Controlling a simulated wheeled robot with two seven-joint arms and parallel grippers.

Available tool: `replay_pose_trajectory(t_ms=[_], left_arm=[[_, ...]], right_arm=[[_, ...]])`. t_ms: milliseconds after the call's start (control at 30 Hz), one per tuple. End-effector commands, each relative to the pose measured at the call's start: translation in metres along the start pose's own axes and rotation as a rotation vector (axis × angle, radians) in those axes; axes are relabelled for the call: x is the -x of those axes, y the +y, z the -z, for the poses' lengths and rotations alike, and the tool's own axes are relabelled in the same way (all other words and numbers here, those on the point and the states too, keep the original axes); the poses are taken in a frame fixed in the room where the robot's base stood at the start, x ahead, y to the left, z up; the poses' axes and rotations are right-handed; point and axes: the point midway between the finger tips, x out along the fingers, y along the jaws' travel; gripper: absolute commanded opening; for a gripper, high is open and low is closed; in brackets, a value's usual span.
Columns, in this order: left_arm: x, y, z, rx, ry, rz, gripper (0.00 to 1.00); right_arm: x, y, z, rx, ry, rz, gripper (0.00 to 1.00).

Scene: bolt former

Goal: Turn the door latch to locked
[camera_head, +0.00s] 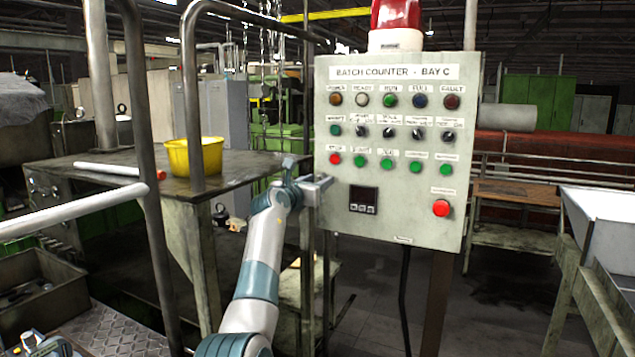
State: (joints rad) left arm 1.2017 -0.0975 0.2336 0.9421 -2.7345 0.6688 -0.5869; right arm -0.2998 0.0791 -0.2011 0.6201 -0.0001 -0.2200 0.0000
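The grey control cabinet (400,225), labelled "BATCH COUNTER - BAY C", stands upright in the middle and faces me. I cannot make out a door latch; the gripper and wrist cover part of that left edge. My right gripper is not in view.
The cabinet front carries several lamps, selector switches and green buttons, a small black display (363,200) and a larger red button (441,208). A yellow bucket (195,156) stands on a metal table (235,167) behind grey rails at left. A pale chute (605,215) is at right.

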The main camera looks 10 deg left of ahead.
Motion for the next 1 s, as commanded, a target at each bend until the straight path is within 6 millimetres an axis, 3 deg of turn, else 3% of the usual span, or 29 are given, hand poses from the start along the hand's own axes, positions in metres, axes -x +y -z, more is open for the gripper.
replay_pose_trajectory(t_ms=[67, 200, 667, 1000], left_arm=[[0.000, 0.000, 0.000, 0.000, 0.000, 0.000, 0.33], [0.000, 0.000, 0.000, 0.000, 0.000, 0.000, 0.00], [0.000, 0.000, -0.002, 0.050, 0.002, 0.000, 0.00], [0.000, -0.001, -0.006, 0.252, 0.004, 0.000, 0.00]], right_arm=[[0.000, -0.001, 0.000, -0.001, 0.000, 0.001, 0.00], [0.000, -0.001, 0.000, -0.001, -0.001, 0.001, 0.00], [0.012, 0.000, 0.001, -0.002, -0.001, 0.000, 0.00], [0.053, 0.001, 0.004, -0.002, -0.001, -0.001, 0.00]])
